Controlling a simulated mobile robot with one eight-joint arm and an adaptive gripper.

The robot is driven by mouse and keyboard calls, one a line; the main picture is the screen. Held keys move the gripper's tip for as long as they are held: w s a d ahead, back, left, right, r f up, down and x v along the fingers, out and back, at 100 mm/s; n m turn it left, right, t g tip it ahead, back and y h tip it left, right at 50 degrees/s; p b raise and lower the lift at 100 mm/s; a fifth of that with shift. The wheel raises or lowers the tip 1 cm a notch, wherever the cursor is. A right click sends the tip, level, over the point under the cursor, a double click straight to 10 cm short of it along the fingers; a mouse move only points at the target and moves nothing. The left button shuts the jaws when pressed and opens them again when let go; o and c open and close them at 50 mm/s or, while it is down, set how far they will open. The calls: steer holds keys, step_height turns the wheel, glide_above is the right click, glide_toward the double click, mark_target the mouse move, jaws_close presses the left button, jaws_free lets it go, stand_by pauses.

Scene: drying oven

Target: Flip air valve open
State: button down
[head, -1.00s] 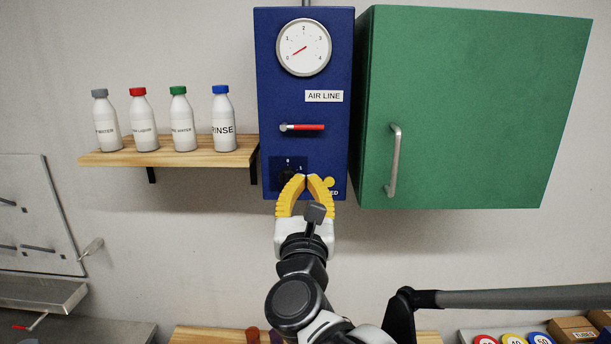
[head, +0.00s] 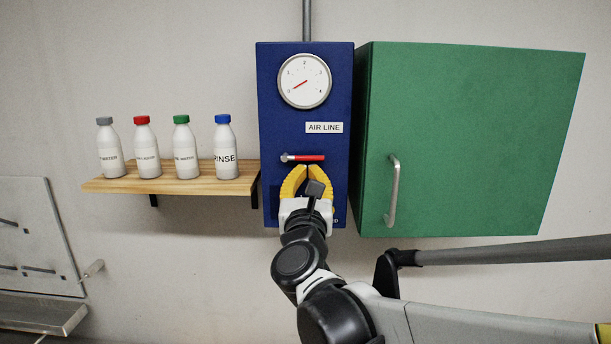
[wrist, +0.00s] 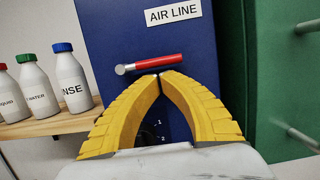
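The air valve has a red lever (head: 310,158) with a silver pivot at its left end. The lever lies level across the blue air line panel (head: 340,90), and it also shows in the wrist view (wrist: 150,63), slightly tilted there. My gripper (head: 308,168) has yellow fingers whose tips come together just below the middle of the lever. In the wrist view the fingertips (wrist: 160,76) meet with nothing seen between them. I cannot tell whether they touch the lever. The fingers partly hide the numbered dial (wrist: 150,132) lower on the panel.
A round gauge (head: 304,81) sits above the lever. A green cabinet (head: 470,140) with a bar handle (head: 392,190) stands close on the right. A wooden shelf (head: 170,184) with several bottles is on the left. A grey board (head: 30,235) hangs further left.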

mark_target(296, 132)
steer(key=shift+d+r+n+y, duration=0.15)
steer(key=shift+r+n+y, duration=0.15)
steer(key=shift+n, duration=0.35)
steer(key=shift+d+r+n+y, duration=0.1)
steer(key=shift+r+n+y, duration=0.15)
steer(key=shift+n, duration=0.4)
steer(key=shift+d+r+n+y+p, duration=0.15)
steer(key=shift+r+n+y+p, duration=0.15)
steer(key=shift+n, duration=0.6)
steer(key=shift+d+r+n+y+p, duration=0.15)
steer(key=shift+r+n+y, duration=0.15)
steer(key=shift+n, duration=0.6)
steer(key=r+n, duration=0.1)
steer(key=n, duration=0.1)
steer(key=r+n+g+y+p, duration=0.1)
steer(key=n, duration=0.3)
steer(key=r+n+y, duration=0.1)
steer(key=shift+a+r+n+p, duration=0.1)
steer(key=shift+a+n+p, duration=0.2)
steer(key=shift+p, duration=0.1)
steer(key=n, duration=0.1)
steer(key=r+n+g, duration=0.1)
steer(key=shift+a+n+p, duration=0.3)
steer(key=shift+n, duration=0.1)
steer(key=shift+a+r, duration=0.5)
steer(key=shift+a, duration=0.05)
steer(key=shift+a+r, duration=0.2)
steer(key=shift+a, duration=0.1)
